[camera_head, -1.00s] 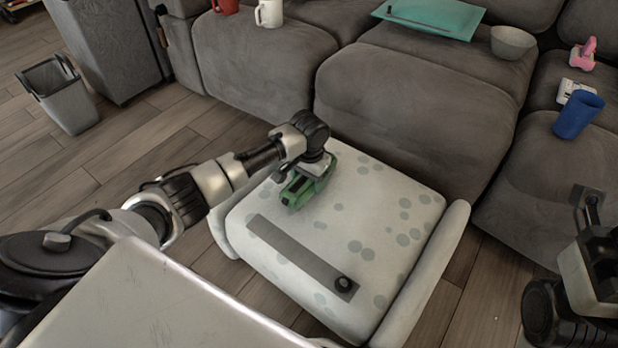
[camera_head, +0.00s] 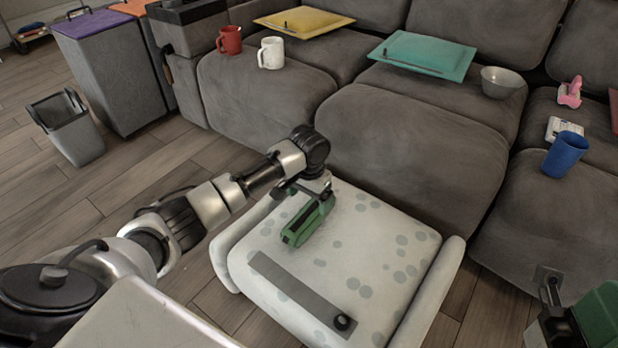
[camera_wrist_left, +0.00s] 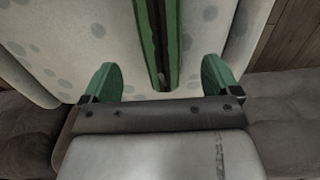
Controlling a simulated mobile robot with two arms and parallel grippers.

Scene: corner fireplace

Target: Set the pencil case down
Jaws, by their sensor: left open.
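The pencil case appears to be the long green object with a dark middle strip (camera_wrist_left: 158,40) in the left wrist view. In the head view this green object (camera_head: 300,230) is on the pale spotted seat (camera_head: 385,250), partly hidden by my left gripper. My left gripper (camera_head: 311,203) is over its far end. In the left wrist view the two green fingers of my left gripper (camera_wrist_left: 158,80) are spread wide, one on each side of the case's near end, with gaps between. Part of my right gripper (camera_head: 585,318) shows at the lower right edge; its jaws are unclear.
A grey sofa (camera_head: 410,135) stands behind the seat, bearing a red mug (camera_head: 230,40), a white mug (camera_head: 271,53), a teal cushion (camera_head: 425,55), a bowl (camera_head: 503,82) and a blue cup (camera_head: 565,154). A flat grey strip (camera_head: 290,285) with a black knob lies along the seat's front.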

